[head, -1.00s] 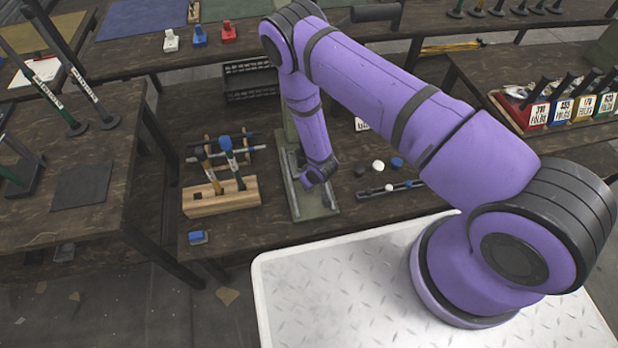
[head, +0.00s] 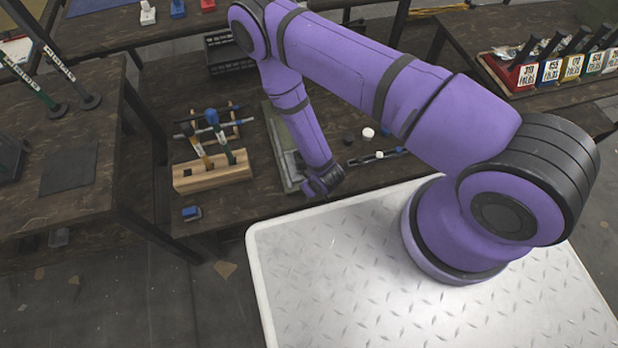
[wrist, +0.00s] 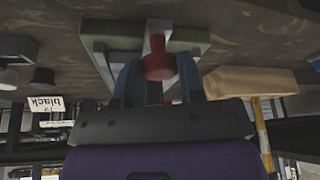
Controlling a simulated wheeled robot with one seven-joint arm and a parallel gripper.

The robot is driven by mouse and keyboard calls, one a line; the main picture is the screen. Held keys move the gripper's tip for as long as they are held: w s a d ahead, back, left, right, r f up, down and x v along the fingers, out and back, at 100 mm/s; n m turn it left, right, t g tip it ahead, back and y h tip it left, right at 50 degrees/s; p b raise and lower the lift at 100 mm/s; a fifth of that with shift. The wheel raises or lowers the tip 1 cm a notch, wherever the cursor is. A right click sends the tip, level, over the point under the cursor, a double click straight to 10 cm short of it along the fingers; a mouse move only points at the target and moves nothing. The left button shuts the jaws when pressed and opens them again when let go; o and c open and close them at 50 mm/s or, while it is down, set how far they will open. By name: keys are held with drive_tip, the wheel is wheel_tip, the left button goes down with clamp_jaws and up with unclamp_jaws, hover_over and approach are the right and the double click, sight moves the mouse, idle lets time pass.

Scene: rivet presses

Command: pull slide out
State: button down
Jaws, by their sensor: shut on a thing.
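The press (head: 283,165) stands on the dark bench in the head view, with a grey-green base and a light metal strip along it. The arm covers much of it. In the wrist view, which is upside down, a red knob (wrist: 158,66) on the pale slide (wrist: 157,27) sits between my two fingers. My gripper (wrist: 158,80) is shut on the red knob. In the head view my gripper (head: 324,186) is at the near end of the press base, and its fingers are hard to make out.
A wooden block (head: 212,173) holding upright tools is left of the press, and a small blue piece (head: 191,213) lies in front of it. Black and white knobs (head: 368,132) and dark rods are to the right. A white diamond-plate deck (head: 330,275) is close in front.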

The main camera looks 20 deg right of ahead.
drive_tip(key=shift+s, duration=0.45)
drive_tip(key=c, duration=0.8)
unclamp_jaws()
drive_tip(key=shift+o, duration=0.2)
drive_tip(key=shift+s+d+r, duration=0.1)
drive_tip(key=shift+r, duration=0.5)
drive_tip(key=v, duration=0.9)
drive_tip(key=shift+s+r, duration=0.2)
drive_tip(key=shift+d, duration=0.1)
